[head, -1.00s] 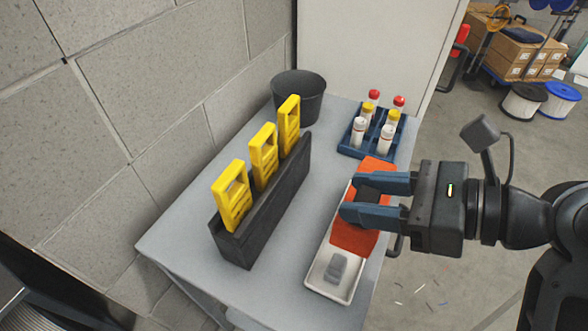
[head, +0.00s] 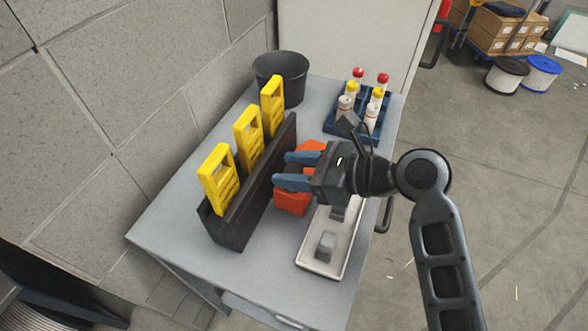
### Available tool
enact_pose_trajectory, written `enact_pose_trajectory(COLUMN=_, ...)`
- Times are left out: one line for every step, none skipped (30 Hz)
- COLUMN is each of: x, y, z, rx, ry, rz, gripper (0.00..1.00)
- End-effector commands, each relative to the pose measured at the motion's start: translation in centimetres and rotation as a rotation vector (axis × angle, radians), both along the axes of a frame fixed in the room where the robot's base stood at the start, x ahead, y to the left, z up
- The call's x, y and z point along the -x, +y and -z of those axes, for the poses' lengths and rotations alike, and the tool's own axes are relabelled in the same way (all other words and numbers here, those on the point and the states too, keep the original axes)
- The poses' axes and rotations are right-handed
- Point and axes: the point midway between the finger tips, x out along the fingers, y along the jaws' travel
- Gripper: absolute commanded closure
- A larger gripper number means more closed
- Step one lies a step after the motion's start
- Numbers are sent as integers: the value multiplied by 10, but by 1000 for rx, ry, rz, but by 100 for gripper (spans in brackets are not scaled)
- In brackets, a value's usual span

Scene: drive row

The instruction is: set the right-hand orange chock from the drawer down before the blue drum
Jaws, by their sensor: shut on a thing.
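My gripper (head: 276,170) is shut on the orange chock (head: 291,203). Its blue fingers cross the chock's middle, hiding part of it, and orange shows on both sides of them. The chock is over the table, between the dark rack and the white tray; I cannot tell how far above the tabletop it is. The blue drum (head: 541,72) stands on the floor at the far upper right, well away from my gripper. A drawer front (head: 262,312) shows at the table's near edge; its inside is not visible.
The grey table (head: 170,228) bears a dark rack (head: 236,222) with yellow pieces, a white tray (head: 342,262) with grey blocks, a blue bottle holder (head: 345,128) and a dark bucket (head: 281,80). A black drum (head: 506,75) stands beside the blue one.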

Motion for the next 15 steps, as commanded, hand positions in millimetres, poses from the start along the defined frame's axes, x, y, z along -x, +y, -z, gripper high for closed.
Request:
enact_pose_trajectory(x=0, y=0, z=4, rx=-1, ry=-1, rz=1, gripper=100)
enact_pose_trajectory(x=0, y=0, z=6, rx=0, ry=-2, rz=1, gripper=100)
enact_pose_trajectory(x=0, y=0, z=7, rx=-1, ry=-1, rz=0, gripper=100)
enact_pose_trajectory(x=0, y=0, z=8, rx=-1, ry=-1, rz=0, gripper=100)
enact_pose_trajectory(x=0, y=0, z=8, rx=-1, ry=-2, rz=-1, gripper=100)
enact_pose_trajectory(x=0, y=0, z=7, rx=-1, ry=-2, rz=-1, gripper=100)
enact_pose_trajectory(x=0, y=0, z=7, rx=-1, ry=-2, rz=-1, gripper=100)
enact_pose_trajectory(x=0, y=0, z=7, rx=-1, ry=-2, rz=-1, gripper=100)
enact_pose_trajectory(x=0, y=0, z=7, rx=-1, ry=-2, rz=-1, gripper=100)
enact_pose_trajectory(x=0, y=0, z=7, rx=-1, ry=-2, rz=-1, gripper=100)
enact_pose_trajectory(x=0, y=0, z=7, rx=-1, ry=-2, rz=-1, gripper=100)
enact_pose_trajectory(x=0, y=0, z=8, rx=-1, ry=-2, rz=-1, gripper=100)
enact_pose_trajectory(x=0, y=0, z=9, rx=-1, ry=0, rz=-1, gripper=56)
enact_pose_trajectory(x=0, y=0, z=9, rx=-1, ry=-1, rz=-1, gripper=53)
enact_pose_trajectory(x=0, y=0, z=9, rx=-1, ry=-1, rz=-1, gripper=49)
